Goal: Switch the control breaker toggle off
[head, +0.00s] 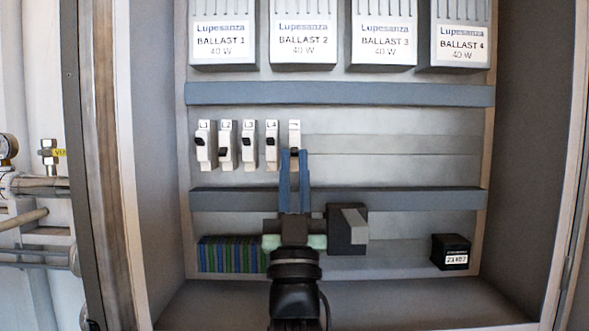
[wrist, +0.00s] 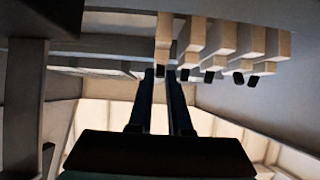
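The control breaker (head: 294,130) is the rightmost white breaker in the row in the head view; my gripper covers its lower part and its label is too small to read. In the wrist view the same breaker (wrist: 163,32) hangs at the top, with its dark toggle (wrist: 160,71) showing between my fingertips. My gripper (head: 294,153) points up at this breaker, its two blue fingers parallel with a narrow gap between them. It also shows in the wrist view (wrist: 161,72), the fingers to either side of the toggle. Contact cannot be made out.
Breakers L1 (head: 204,150), L2 (head: 226,132), L3 (head: 249,155) and L4 (head: 272,155) stand close to the left. L2's black toggle sits lower than the others. A grey duct (head: 400,199) runs below, and a dark box (head: 346,215) juts out right of my gripper.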

